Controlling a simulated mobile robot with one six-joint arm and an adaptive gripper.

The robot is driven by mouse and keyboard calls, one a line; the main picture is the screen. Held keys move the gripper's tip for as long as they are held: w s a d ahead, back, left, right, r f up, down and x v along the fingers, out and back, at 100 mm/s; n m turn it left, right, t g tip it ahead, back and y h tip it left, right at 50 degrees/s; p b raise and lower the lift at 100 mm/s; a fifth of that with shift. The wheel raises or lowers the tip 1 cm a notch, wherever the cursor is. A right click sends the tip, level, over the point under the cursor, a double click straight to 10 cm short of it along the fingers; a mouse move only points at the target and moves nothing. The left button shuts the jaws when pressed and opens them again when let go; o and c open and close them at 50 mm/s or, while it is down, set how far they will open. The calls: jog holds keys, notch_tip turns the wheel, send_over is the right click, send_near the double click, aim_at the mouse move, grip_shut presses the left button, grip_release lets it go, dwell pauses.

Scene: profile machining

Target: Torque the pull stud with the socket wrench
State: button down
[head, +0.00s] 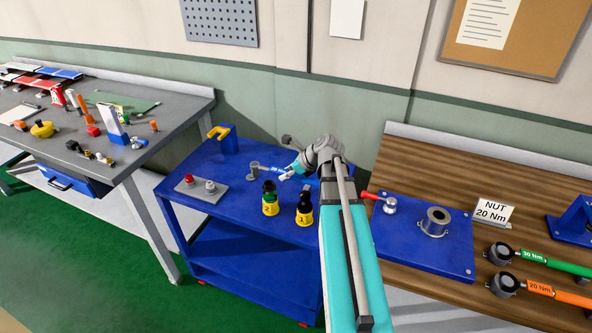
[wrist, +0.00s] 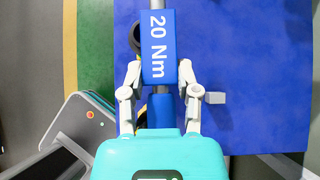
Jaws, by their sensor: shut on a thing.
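My gripper (head: 292,171) is over the blue cart and shut on the blue socket wrench, whose handle (wrist: 158,45) is marked "20 Nm". In the wrist view my gripper (wrist: 160,82) has one finger on each side of the handle. In the head view the wrench (head: 277,169) points left, towards a grey cylinder (head: 254,168). I cannot tell whether that cylinder is the wrench's socket or a separate part. Two tool holders in yellow cups, marked "2" (head: 270,204) and "1" (head: 304,211), stand nearer on the cart. I cannot make out the pull stud for certain.
A grey plate (head: 189,194) with red and grey knobs lies on the cart's left. A yellow fork (head: 217,131) stands at its back. The right wooden bench holds a blue plate (head: 392,242), a "NUT 20 Nm" sign (head: 493,211), and green (head: 541,260) and orange (head: 545,289) wrenches.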

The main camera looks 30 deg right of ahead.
jog(key=s+a+n+g+y, duration=0.1)
jog(key=a, duration=0.9)
jog(key=s+a+n, duration=0.2)
jog(key=a, duration=0.8)
jog(key=shift+s+a+g+y, duration=0.2)
jog(key=shift+s+g+y, duration=0.05)
jog(key=shift+g+y, duration=0.15)
jog(key=shift+s, duration=0.1)
